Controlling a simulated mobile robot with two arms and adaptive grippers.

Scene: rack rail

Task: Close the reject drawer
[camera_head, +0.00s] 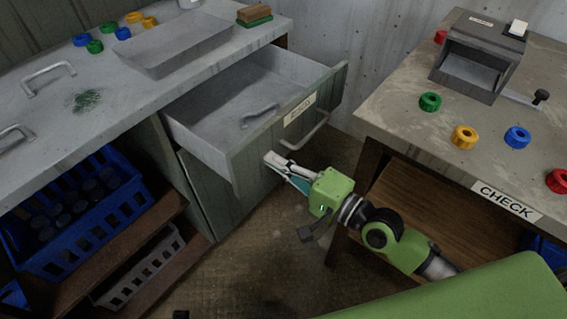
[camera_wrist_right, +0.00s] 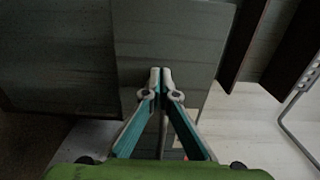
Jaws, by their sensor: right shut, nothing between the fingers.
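The reject drawer (camera_head: 236,154) stands open under the left counter. Its green front carries a white label and a grey bar handle (camera_head: 305,135). A loose grey handle-shaped piece (camera_head: 260,112) shows inside the drawer. My right gripper (camera_head: 269,158) is shut and empty, with its fingertips close to the drawer front, left of and below the handle. In the right wrist view the closed fingertips (camera_wrist_right: 161,72) show against a dark greenish panel (camera_wrist_right: 185,45). I cannot tell whether they touch it. My left gripper is not in view.
The CHECK table (camera_head: 400,105) stands at the right, with coloured rings and a grey box (camera_head: 478,58) on it. A blue crate (camera_head: 78,222) sits on the shelf below the left counter (camera_head: 130,95). Floor (camera_head: 255,240) is open between counter and table.

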